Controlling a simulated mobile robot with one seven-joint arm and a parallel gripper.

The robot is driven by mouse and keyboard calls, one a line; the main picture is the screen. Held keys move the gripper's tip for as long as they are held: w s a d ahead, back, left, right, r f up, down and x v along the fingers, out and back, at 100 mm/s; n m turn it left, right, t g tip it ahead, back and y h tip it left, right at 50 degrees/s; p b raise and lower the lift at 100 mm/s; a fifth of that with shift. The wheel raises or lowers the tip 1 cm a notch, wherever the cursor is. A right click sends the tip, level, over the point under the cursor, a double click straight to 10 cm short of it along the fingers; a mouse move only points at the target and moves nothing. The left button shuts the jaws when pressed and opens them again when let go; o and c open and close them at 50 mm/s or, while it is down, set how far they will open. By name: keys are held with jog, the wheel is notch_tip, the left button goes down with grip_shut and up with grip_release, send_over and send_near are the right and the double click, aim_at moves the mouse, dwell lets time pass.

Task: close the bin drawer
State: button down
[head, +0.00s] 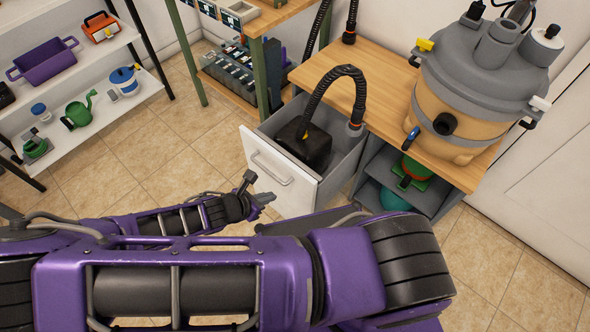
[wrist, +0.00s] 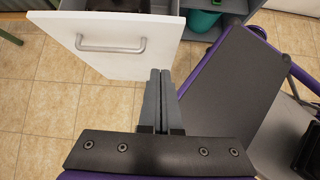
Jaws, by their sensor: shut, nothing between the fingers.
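The bin drawer (head: 280,170) is pulled out of the wooden-topped cabinet. It has a white front with a grey bar handle (head: 270,168) and grey side walls. A black bin-like object (head: 305,148) sits inside it. In the wrist view the white drawer front (wrist: 117,62) and its handle (wrist: 110,46) show at the top left. My gripper (wrist: 160,72) is shut and empty, its fingers just right of the drawer front's lower right part. In the head view my gripper (head: 266,198) is close in front of the drawer front, low down. Whether it touches cannot be told.
The cabinet top (head: 385,85) carries a large vacuum-like machine (head: 480,75); a black hose (head: 335,75) arches into the drawer. Open compartments (head: 400,185) lie to the right. A white shelf (head: 80,110) stands at left. Tiled floor (head: 165,150) is clear between.

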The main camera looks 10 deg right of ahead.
jog(key=d, duration=0.1)
jog(key=b, duration=0.3)
send_near(306, 183)
jog(key=shift+x, duration=2.9)
jog(key=shift+w, duration=0.1)
